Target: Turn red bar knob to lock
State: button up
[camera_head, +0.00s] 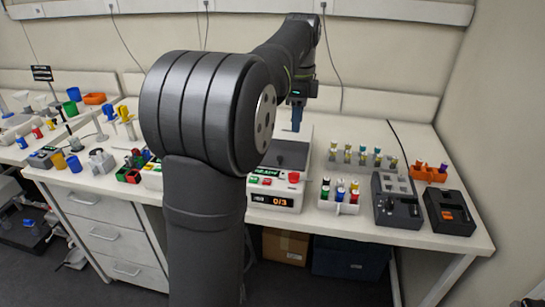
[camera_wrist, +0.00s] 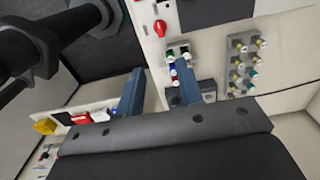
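The red knob (camera_head: 293,177) sits at the right of the front panel of a white shaker device (camera_head: 278,201). In the wrist view the red knob (camera_wrist: 160,28) shows near the top, with a rounded head and a narrow bar end. My gripper (camera_head: 296,117) hangs above the back of the shaker's dark platform (camera_head: 285,155), apart from the knob. In the wrist view my gripper (camera_wrist: 160,66) has two blue fingers spread apart with nothing held between them. The knob's lock marking is too small to read.
A rack of colored-cap vials (camera_head: 340,196) stands right of the shaker. Behind it is a group of yellow- and teal-topped vials (camera_head: 362,156). Dark devices (camera_head: 397,205) stand farther right. Colored blocks (camera_head: 130,170) lie left. My arm hides part of the bench.

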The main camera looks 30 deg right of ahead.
aim_at(294, 173)
notch_tip(294, 173, down, 17)
jog(key=shift+f, duration=0.1)
dwell(0.3)
grip_shut()
